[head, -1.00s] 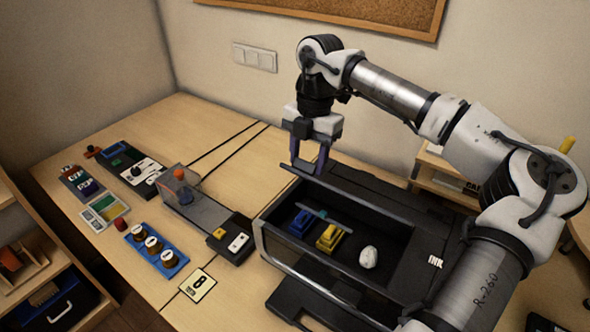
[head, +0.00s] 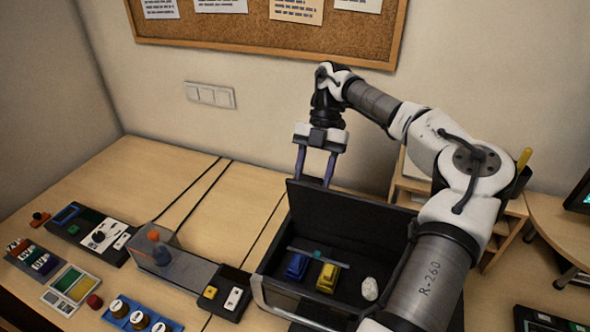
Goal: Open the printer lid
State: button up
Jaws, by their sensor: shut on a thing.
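The black printer (head: 262,292) stands open on the desk. Its lid (head: 350,215) is tilted up at the back, its dark inner face toward me. My gripper (head: 315,181) is at the top left edge of the lid, shut on it, with its purple fingertips partly hidden behind the edge. Inside the printer lie a blue piece (head: 297,266), a yellow piece (head: 327,277), a white crumpled lump (head: 370,288) and a thin grey bar (head: 308,253). My arm covers the printer's right side.
Left of the printer are a clear-covered box with an orange-topped part (head: 158,250), a black switch box (head: 225,290), a blue tray of knobs (head: 140,318) and a control panel (head: 92,233). Cables cross the desk. A shelf unit (head: 500,235) stands at right; the wall is behind.

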jog(key=shift+w+d+f+g+y+p, duration=0.15)
jog(key=shift+w+d+f+g+p, duration=0.1)
jog(key=shift+w+g, duration=0.25)
jog(key=shift+w+d+f+g+y+p, duration=0.1)
jog(key=shift+w+d+f+g+p, duration=0.1)
jog(key=shift+w+g, duration=0.3)
jog(key=shift+w+d+f+g+y+p, duration=0.15)
jog(key=shift+w+d+g, duration=0.15)
jog(key=shift+w, duration=0.35)
jog(key=shift+f, duration=0.1)
jog(key=o, duration=1.1)
jog(key=shift+o, duration=1.4)
jog(key=shift+w, duration=0.25)
jog(key=shift+s+r, duration=0.1)
jog(key=shift+r, duration=0.1)
